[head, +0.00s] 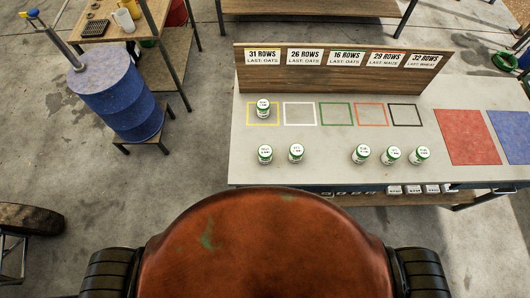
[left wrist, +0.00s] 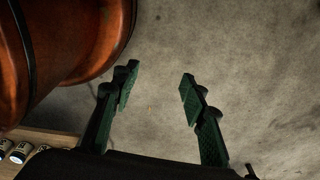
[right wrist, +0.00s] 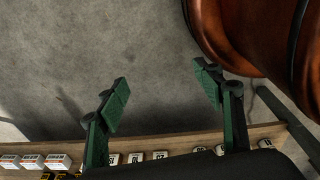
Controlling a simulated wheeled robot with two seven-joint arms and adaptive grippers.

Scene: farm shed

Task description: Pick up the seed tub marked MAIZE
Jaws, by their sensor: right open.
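Several white seed tubs with green lids stand on the grey workbench (head: 330,172) in the head view. One tub (head: 263,108) stands in the yellow outlined square at the back left. In the front row, two tubs (head: 265,154) (head: 296,153) stand at the left, and a group (head: 361,154) (head: 391,156) (head: 420,155) stands right of the middle. Their labels are too small to read, so I cannot tell which is marked MAIZE. My left gripper (left wrist: 158,85) is open and empty over the floor. My right gripper (right wrist: 163,92) is open and empty. Neither shows in the head view.
A board (head: 345,70) with row signs stands along the bench's back. White, green, red and black outlined squares are empty. A red mat (head: 467,137) and a blue mat (head: 512,135) lie at the right. A blue drum (head: 115,95) stands left, beyond open floor.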

